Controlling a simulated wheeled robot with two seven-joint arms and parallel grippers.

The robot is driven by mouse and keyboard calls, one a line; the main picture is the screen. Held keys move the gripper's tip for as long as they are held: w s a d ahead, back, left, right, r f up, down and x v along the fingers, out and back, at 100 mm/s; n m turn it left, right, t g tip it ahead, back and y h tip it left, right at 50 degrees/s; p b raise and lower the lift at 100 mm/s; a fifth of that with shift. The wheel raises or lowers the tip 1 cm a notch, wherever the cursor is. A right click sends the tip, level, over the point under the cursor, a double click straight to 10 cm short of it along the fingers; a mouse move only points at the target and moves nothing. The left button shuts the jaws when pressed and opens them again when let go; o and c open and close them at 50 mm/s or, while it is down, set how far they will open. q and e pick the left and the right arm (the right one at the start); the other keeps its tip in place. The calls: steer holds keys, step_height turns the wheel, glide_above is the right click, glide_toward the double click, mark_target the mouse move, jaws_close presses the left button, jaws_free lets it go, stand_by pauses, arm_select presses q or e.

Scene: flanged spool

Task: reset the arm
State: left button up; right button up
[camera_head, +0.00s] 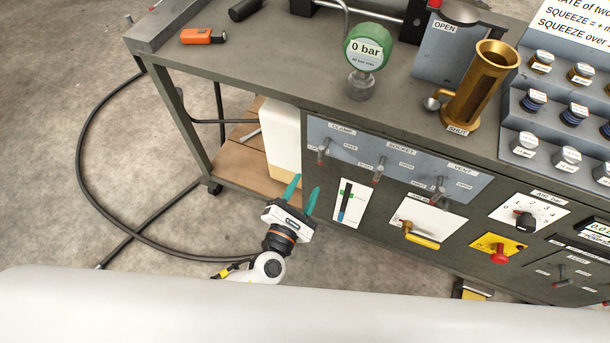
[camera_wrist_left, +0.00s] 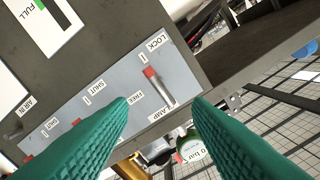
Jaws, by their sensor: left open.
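My left gripper (camera_head: 307,183) has two teal fingers and is open with nothing between them. In the head view it is low in front of the bench's left part, left of the blue-grey lever panel (camera_head: 345,140). In the left wrist view, the clamp lever (camera_wrist_left: 158,85) with a red tip shows between the open fingers (camera_wrist_left: 159,100), on the panel marked LOCK and FREE. The lever looks apart from the fingers. My right gripper is in neither view.
The bench (camera_head: 270,62) carries a green gauge (camera_head: 367,47) reading 0 bar, a brass cylinder (camera_head: 482,85) and an orange tool (camera_head: 202,36). A black hose (camera_head: 82,150) loops across the floor at left. A white container (camera_head: 280,135) stands on the wooden lower shelf.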

arm_select(q)
steer(key=s+a+f+n+g+y, duration=0.35)
steer(key=a+f+n, duration=0.45)
steer(key=f, duration=0.4)
steer(key=s+a+f+n+g+y, duration=0.2)
steer(key=s+a+f+n+g, duration=0.25)
steer(key=f+n, duration=0.65)
steer(key=s+a+f+n+g, duration=0.2)
steer(key=s+f+n, duration=0.3)
steer(key=s+n, duration=0.3)
steer(key=s+a+f+n+g, duration=0.3)
steer(key=s+f+n, duration=0.2)
steer(key=s+n, duration=0.3)
steer(key=s+a+f+n+g+p, duration=0.1)
steer(key=s+a+f+n+g, duration=0.1)
steer(key=s+f+n, duration=0.3)
steer(key=s+n+g, duration=0.1)
steer(key=s+n, duration=0.3)
steer(key=s, duration=0.2)
steer(key=shift+a, duration=0.15)
